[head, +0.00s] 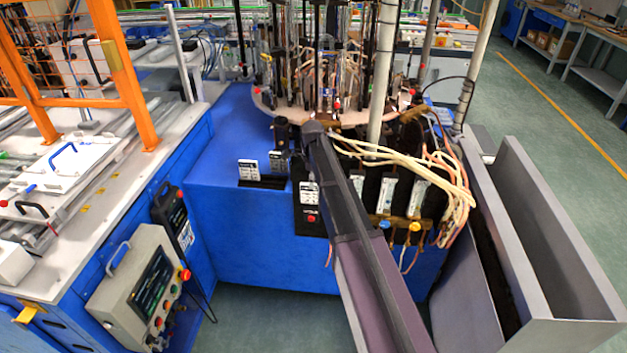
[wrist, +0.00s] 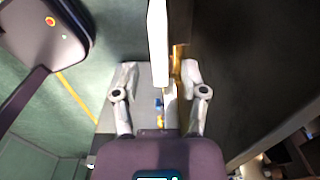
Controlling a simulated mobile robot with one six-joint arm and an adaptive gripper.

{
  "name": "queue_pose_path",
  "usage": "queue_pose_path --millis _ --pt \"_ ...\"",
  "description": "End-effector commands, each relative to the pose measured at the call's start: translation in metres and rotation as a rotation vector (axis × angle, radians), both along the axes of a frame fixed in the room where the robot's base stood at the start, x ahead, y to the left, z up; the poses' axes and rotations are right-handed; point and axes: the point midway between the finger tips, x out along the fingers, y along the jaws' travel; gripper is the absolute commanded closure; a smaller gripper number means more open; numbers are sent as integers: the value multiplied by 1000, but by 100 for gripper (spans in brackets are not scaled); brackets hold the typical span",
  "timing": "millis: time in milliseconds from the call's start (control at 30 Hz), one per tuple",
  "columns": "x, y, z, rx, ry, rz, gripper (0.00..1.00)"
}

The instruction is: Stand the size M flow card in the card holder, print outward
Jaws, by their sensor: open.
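A white card with dark print (head: 248,170) stands upright at the left end of a low black holder (head: 268,183) on the blue machine top. A second card, darker with a white band (head: 278,160), stands beside it on the right. The size letters are too small to read. In the wrist view my gripper (wrist: 160,78) is open, one finger on each side. A thin white upright piece (wrist: 158,45), seen edge-on, lies ahead between the fingertips, with gaps on both sides. I cannot tell whether it is a card. In the head view my arm hides the gripper.
A white label (head: 309,190) and red button (head: 311,218) sit on a black front panel. Cream hoses (head: 400,160) hang right of my arm, and a grey trough (head: 520,230) stands farther right. A control box (head: 145,290) is at the lower left. The blue top (head: 215,155) is partly clear.

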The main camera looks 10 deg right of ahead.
Motion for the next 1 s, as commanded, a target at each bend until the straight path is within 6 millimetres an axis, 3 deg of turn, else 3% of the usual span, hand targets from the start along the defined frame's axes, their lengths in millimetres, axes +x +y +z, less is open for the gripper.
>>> queue_pose_path --millis 33,600,1000 --pt "0 0 9 0 0 0 44" --pt "0 0 55 0 0 -1 44" --pt "0 -1 67 0 0 -1 44"
